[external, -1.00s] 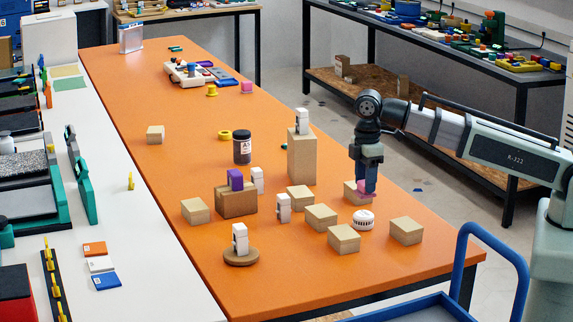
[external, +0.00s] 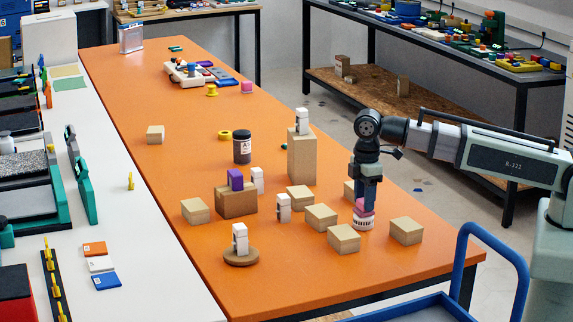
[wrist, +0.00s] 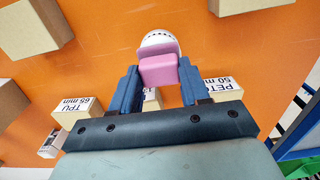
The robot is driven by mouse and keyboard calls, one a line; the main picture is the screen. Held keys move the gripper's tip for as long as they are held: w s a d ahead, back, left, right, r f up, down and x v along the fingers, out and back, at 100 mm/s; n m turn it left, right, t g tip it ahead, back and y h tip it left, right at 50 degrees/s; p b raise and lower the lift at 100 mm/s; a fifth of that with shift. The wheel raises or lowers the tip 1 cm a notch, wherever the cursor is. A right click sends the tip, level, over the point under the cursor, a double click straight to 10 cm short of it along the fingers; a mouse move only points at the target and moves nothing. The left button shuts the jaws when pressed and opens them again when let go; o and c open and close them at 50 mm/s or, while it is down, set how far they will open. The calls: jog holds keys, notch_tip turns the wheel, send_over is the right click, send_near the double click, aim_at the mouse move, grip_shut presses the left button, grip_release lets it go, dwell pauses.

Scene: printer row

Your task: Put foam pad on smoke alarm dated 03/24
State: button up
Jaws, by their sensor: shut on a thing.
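The pink foam pad (external: 362,207) is held between the fingers of my gripper (external: 368,190), low over the orange table. In the wrist view the same pad (wrist: 158,68) sits between the blue fingertips (wrist: 157,80). A round white smoke alarm (external: 363,223) with dark slots around its side stands directly under the pad. In the wrist view the alarm (wrist: 159,38) shows just beyond the pad, partly hidden by it. The pad appears to be at the alarm's top, but I cannot tell whether they touch. No date is legible on the alarm.
Cardboard blocks stand close by, including one to the right (external: 406,231), one in front (external: 343,239) and one to the left (external: 320,217). A tall block (external: 302,157) stands behind. A dark jar (external: 242,147) is farther back. A blue cart rail (external: 495,240) is at the front right.

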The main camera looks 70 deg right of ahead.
jog(key=o, duration=1)
notch_tip(320, 180, up, 12)
jog(key=shift+r, duration=0.1)
dwell(0.6)
